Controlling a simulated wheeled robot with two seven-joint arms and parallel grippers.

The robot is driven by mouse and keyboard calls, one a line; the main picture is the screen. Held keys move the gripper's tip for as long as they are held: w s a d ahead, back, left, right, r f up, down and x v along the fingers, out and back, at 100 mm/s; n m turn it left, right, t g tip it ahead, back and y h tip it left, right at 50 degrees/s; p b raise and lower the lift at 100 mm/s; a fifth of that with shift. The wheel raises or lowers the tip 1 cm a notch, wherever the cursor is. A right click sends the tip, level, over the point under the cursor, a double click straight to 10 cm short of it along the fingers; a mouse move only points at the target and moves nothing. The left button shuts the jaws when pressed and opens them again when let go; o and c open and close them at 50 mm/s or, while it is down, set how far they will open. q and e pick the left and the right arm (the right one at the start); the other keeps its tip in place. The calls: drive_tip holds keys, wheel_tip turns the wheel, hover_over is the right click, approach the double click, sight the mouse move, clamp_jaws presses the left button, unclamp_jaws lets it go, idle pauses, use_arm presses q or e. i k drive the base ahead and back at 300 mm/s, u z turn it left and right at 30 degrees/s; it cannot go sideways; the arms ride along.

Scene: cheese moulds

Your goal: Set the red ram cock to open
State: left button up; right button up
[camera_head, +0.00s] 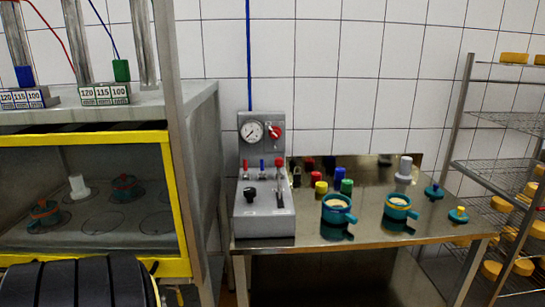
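A grey control box (265,225) stands on the left end of the steel table. On its upright panel are a round white gauge (252,131) and a red knob (276,132) to the gauge's right. A black knob (249,193) sits on the sloping lower face. Neither of my grippers is in view.
Teal moulds (338,216) and several coloured caps stand on the steel table (300,260) right of the box. A yellow-framed cabinet (180,215) with a steel post is close on the left. A wire rack (510,180) with yellow cheeses stands at the right.

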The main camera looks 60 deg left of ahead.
sight(245, 168)
drive_tip(key=u, duration=0.65)
drive_tip(key=i, duration=1.2)
drive_tip(key=u, duration=1.2)
